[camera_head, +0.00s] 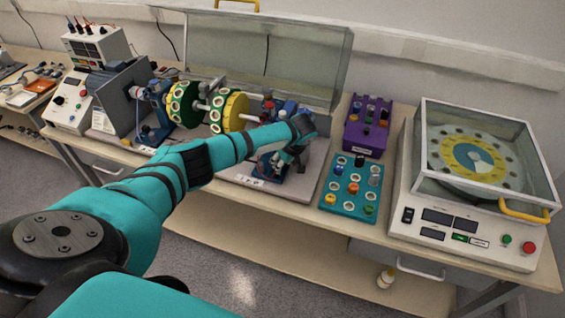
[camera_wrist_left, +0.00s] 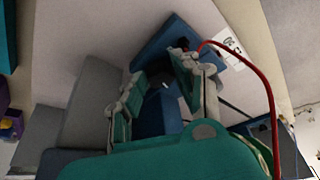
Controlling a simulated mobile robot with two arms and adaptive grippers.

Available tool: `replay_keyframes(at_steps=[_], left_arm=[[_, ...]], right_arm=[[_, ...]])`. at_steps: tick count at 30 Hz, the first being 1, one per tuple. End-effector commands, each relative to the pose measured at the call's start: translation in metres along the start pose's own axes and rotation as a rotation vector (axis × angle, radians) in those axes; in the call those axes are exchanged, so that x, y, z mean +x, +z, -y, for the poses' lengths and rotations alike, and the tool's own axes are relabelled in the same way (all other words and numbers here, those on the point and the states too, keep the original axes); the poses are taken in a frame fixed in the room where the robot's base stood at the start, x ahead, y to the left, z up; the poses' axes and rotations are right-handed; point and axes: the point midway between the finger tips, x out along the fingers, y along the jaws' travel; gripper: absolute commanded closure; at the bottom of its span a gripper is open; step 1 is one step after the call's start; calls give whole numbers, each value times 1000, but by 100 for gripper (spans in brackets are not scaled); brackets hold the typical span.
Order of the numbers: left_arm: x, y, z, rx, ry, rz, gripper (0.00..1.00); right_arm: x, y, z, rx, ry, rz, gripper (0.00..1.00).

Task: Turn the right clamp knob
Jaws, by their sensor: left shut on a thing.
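The right clamp (camera_head: 268,173) is a blue stand on the grey base plate at the right end of the rotor shaft. My left arm reaches across to it, and my left gripper (camera_head: 284,160) is at the clamp, pointing down. In the left wrist view, the clamp's blue body (camera_wrist_left: 165,40) lies beyond and between the fingers of my left gripper (camera_wrist_left: 158,88). The fingers are spread around a dark part there and closed on it. This appears to be the right clamp knob, mostly hidden by the fingers. My right gripper is not in view.
The rotor with green and yellow discs (camera_head: 235,110) stands left of the clamp. A teal tray (camera_head: 335,203) of coloured weights and a purple block (camera_head: 367,140) stand right of it. A balance machine (camera_head: 465,222) fills the right end. A red cable (camera_wrist_left: 258,72) runs beside the gripper.

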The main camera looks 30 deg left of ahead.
Motion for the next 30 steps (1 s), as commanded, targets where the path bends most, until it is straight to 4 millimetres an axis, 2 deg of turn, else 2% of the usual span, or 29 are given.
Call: replay_keyframes(at_steps=[8, 14, 21, 30], left_arm=[[-1, 0, 1, 14, 4, 1, 100], [-3, -1, 2, 81, 32, 2, 100], [-3, -2, 5, 248, 101, 3, 100], [-1, -2, 8, 511, 211, 2, 100]], right_arm=[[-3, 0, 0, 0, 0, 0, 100], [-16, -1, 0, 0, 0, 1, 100], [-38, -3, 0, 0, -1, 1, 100], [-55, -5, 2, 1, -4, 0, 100]])
